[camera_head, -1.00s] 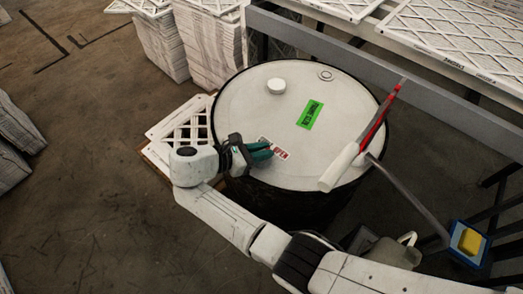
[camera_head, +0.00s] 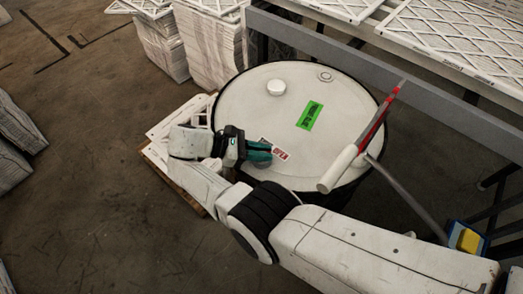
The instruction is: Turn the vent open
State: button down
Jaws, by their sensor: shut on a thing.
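A white drum (camera_head: 235,105) with a black rim stands upright in the middle of the view. Its lid bears a small red-and-white label (camera_head: 280,153) reading OPEN and a green label (camera_head: 310,115). My gripper (camera_head: 262,153), with teal fingers, is at the lid's left front edge, right beside the OPEN label. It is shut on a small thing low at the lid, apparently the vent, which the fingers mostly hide. A white round cap (camera_head: 276,88) and a smaller round fitting (camera_head: 326,76) sit farther back on the lid, apart from my gripper.
A red and white long-handled tool (camera_head: 375,125) leans over the drum's right edge. A grey rail (camera_head: 400,92) runs behind the drum. Stacked filters (camera_head: 210,45) stand at the back left. A blue and yellow object (camera_head: 468,240) is at the lower right.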

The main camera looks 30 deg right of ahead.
jog(key=shift+f, duration=0.1)
dwell(0.3)
jog(key=c, duration=1.2)
grip_release()
jog(key=shift+o, duration=0.2)
